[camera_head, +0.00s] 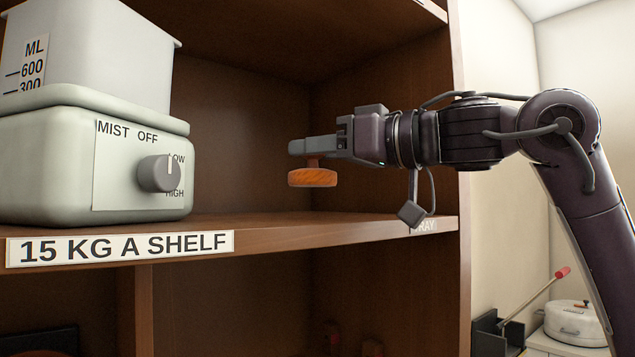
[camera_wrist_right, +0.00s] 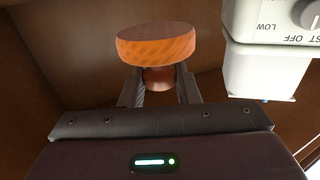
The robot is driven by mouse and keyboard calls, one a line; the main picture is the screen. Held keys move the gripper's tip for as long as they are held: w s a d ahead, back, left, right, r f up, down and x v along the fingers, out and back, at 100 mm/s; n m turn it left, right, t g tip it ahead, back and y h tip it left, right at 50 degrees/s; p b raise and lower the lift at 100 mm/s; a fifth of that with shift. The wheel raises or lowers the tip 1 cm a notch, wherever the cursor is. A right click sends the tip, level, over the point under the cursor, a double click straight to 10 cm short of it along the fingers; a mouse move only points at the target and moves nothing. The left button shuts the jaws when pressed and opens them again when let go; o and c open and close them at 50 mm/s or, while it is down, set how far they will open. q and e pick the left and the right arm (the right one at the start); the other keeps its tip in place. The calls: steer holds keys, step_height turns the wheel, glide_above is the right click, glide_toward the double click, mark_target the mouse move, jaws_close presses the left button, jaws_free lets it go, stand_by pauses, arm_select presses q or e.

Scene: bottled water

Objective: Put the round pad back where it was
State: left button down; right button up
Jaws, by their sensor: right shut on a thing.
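The round pad (camera_head: 313,178) is an orange-brown disc with a short neck on top. My right gripper (camera_head: 312,146) is shut on the neck, and the disc hangs level below the fingers. It is held above the shelf board (camera_head: 330,226), clear of it, in the open space right of the humidifier. In the right wrist view the pad (camera_wrist_right: 156,46) shows beyond the fingertips, with its neck between the two fingers (camera_wrist_right: 160,80). My left gripper is not in view.
A pale humidifier (camera_head: 60,165) with a knob and a water tank (camera_head: 110,50) stands on the shelf at left. The shelf's upright side (camera_head: 455,290) is at right. A label (camera_head: 120,248) reads 15 KG A SHELF. A white lidded pot (camera_head: 575,322) sits lower right.

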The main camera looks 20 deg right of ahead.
mark_target(333, 181)
steer(key=shift+f, duration=0.7)
step_height(333, 181, down, 3)
steer(key=shift+s+r+p, duration=0.1)
steer(key=shift+r+p, duration=0.05)
steer(key=shift+p, duration=0.15)
steer(key=shift+f, duration=0.2)
steer(key=o, duration=1)
steer(key=shift+a, duration=0.1)
steer(key=shift+c, duration=0.2)
